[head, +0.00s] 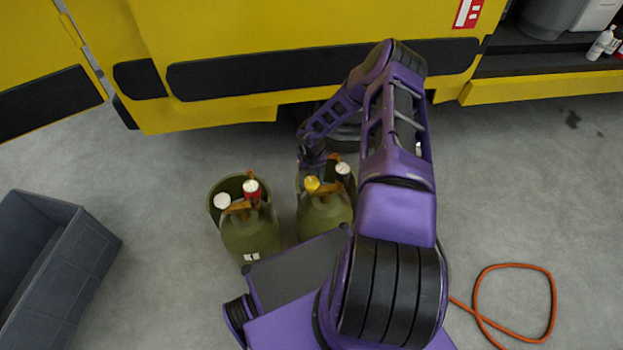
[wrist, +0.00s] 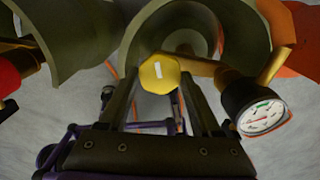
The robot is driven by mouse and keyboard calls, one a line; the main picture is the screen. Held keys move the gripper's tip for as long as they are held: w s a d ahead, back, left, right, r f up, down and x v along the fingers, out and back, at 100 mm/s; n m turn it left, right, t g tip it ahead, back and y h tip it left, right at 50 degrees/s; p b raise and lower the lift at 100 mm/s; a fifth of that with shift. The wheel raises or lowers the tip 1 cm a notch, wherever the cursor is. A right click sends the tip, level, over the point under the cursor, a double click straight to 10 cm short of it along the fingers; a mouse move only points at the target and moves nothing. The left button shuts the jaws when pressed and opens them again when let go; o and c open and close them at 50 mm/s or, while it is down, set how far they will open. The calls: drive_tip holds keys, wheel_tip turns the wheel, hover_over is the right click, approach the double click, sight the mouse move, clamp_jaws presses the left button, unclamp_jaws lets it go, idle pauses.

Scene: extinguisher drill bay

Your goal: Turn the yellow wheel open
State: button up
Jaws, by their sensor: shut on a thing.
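The yellow wheel (head: 312,184) sits on top of the right olive-green cylinder unit (head: 323,218). In the wrist view the yellow wheel (wrist: 159,73) has a white mark on its face and lies between my two fingertips. My gripper (wrist: 157,78) is shut on the wheel, one finger on each side. In the head view my purple arm reaches over from the right and partly hides the unit. A black-rimmed gauge (wrist: 262,113) with a white dial is to the right of the wheel, on a brass fitting.
A grey bin (head: 60,270) is at far left. A yellow vehicle (head: 220,35) stands behind. An orange hose (head: 548,300) lies at right.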

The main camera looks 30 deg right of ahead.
drive_tip(key=n, duration=0.7)
drive_tip(key=shift+s, duration=0.1)
drive_tip(key=n, duration=0.6)
drive_tip(key=shift+d+n, duration=0.1)
drive_tip(key=shift+n, duration=0.3)
drive_tip(key=n, duration=0.7)
drive_tip(key=shift+f, duration=0.1)
drive_tip(key=n, duration=0.6)
drive_tip(key=shift+n, duration=0.3)
drive_tip(key=shift+d, duration=0.1)
drive_tip(key=o, duration=1.1)
drive_tip(key=shift+w, duration=0.2)
